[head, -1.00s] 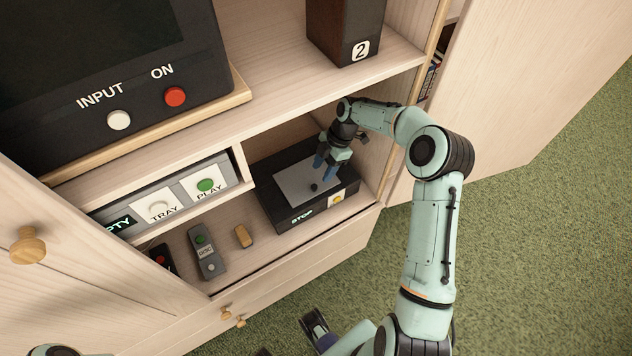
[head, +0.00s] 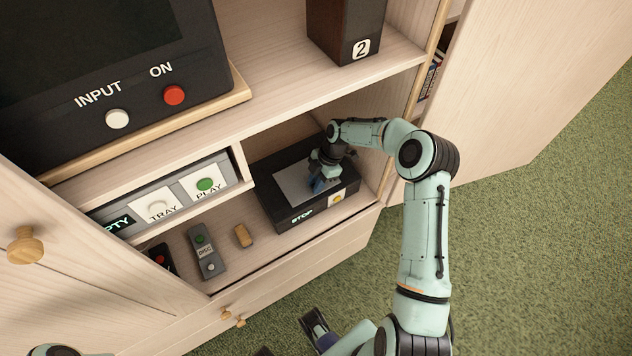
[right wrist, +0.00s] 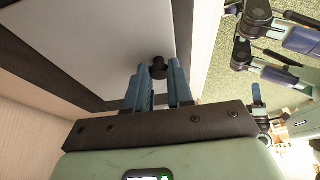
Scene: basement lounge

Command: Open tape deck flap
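The tape deck (head: 263,189) is a black box in the lower right cabinet bay, with a lit STOP label on its front. Its grey flap (head: 291,186) lies flat and closed on top; in the right wrist view the flap (right wrist: 95,45) fills the upper left. A small black knob (right wrist: 158,67) stands on the flap. My right gripper (head: 317,186) reaches down onto the flap. Its blue fingertips (right wrist: 158,76) are close together with the knob between them, and appear shut on it. The knob is hidden in the head view.
The shelf above carries a black speaker marked 2 (head: 345,28). A control panel with TRAY and PLAY buttons (head: 162,203) is left of the deck. A grey remote (head: 206,252) and wooden block (head: 243,236) lie on the shelf. An open door (head: 500,85) stands at right.

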